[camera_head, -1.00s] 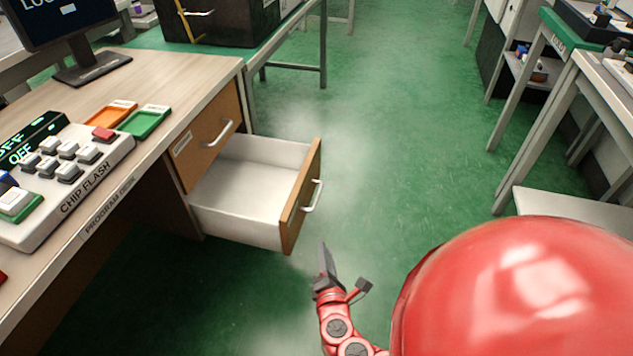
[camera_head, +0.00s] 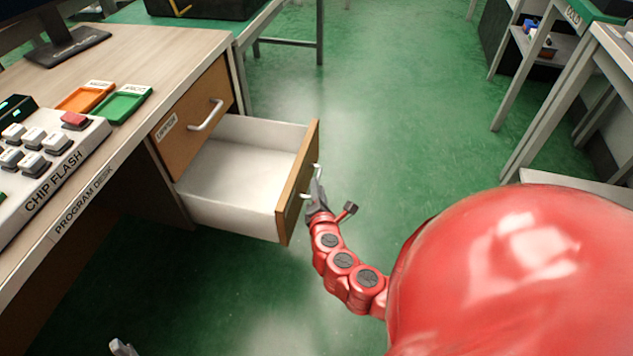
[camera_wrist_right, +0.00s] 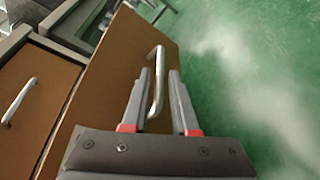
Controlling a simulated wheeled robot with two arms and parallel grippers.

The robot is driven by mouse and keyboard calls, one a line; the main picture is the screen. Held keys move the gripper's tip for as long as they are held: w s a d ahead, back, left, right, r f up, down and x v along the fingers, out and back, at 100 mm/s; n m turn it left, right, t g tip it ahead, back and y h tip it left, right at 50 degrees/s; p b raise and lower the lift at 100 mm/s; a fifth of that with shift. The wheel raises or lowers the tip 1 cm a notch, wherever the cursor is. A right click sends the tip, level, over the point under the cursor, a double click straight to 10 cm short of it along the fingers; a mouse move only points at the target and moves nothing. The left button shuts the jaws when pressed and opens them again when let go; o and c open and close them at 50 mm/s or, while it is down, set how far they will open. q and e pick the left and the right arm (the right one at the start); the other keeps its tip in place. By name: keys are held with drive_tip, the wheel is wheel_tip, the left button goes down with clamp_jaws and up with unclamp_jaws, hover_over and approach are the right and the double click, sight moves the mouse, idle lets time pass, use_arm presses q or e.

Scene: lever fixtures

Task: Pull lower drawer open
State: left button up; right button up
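The lower drawer (camera_head: 232,192) stands well out from the desk, its white inside empty. Its brown front (camera_head: 299,185) carries a silver handle (camera_head: 317,172), partly hidden behind my right gripper (camera_head: 316,190) in the head view. In the right wrist view the handle (camera_wrist_right: 158,75) lies between the two fingers of my right gripper (camera_wrist_right: 160,95). The fingers are apart, with a visible gap between the handle and the right finger. A small grey tip at the bottom left of the head view seems to be my left gripper (camera_head: 122,347); its fingers cannot be made out.
The upper drawer (camera_head: 192,118) is shut above it, with its own handle. The desk (camera_head: 150,50) holds a button box (camera_head: 50,150) and orange and green trays. Green floor (camera_head: 400,110) is clear to the right of the drawer. Another table stands at far right.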

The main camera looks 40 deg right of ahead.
drive_tip(key=shift+b+x, duration=0.4)
drive_tip(key=shift+x, duration=1.8)
clamp_jaws()
